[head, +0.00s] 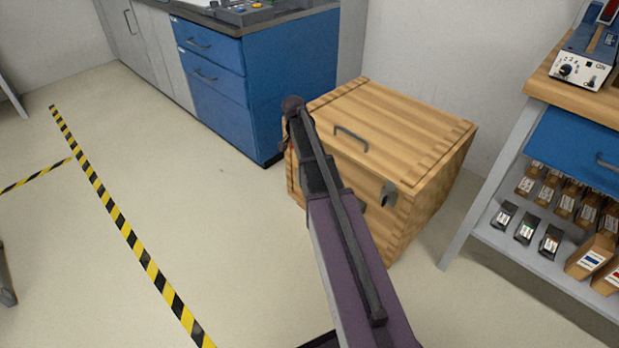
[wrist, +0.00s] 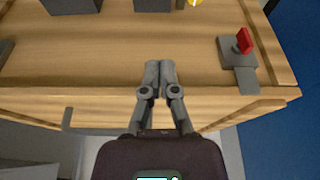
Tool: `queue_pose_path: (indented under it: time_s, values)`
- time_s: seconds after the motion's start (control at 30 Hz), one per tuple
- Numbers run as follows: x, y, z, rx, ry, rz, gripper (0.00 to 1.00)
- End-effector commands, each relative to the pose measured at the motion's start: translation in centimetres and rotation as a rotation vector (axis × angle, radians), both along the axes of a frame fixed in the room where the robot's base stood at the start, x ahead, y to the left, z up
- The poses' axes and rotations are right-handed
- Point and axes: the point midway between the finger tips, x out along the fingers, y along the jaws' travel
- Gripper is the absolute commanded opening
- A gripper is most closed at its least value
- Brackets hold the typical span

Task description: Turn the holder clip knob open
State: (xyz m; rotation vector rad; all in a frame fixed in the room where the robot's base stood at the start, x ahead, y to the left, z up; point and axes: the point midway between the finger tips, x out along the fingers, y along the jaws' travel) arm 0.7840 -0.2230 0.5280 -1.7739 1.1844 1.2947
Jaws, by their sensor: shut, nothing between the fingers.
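In the wrist view, a red knob (wrist: 244,40) stands up on a grey holder clip (wrist: 232,55) at the upper right of a wooden surface. A grey tab of the clip reaches toward the surface's near edge. My gripper (wrist: 159,66) is shut and empty. Its fingertips appear over the wooden surface near that edge, to the left of the clip and apart from it. I cannot tell their height above the wood. In the head view my arm covers the gripper's working area, and the knob cannot be made out there.
Grey blocks (wrist: 153,5) and a small yellow item (wrist: 194,2) sit at the wrist view's top edge. In the head view, a wooden crate (head: 420,125) stands behind my arm, between a blue cabinet (head: 285,85) and a shelf unit (head: 490,240).

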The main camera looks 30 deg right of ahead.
Motion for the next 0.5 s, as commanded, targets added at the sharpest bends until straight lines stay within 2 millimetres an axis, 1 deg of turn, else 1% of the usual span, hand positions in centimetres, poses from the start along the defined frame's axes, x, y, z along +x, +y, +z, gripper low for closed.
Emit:
queue_pose_path:
  time_s: [0.03, 0.13, 0.27, 0.5]
  values:
    - [0.5, -0.5, -1.2, -0.004, -0.005, -0.015, 0.0]
    - [0.8, -1.1, -1.8, -0.008, -0.013, -0.039, 0.0]
    - [1.0, -1.5, -2.1, -0.01, -0.019, -0.054, 0.0]
    - [1.0, -1.5, -2.0, -0.011, -0.021, -0.057, 0.0]
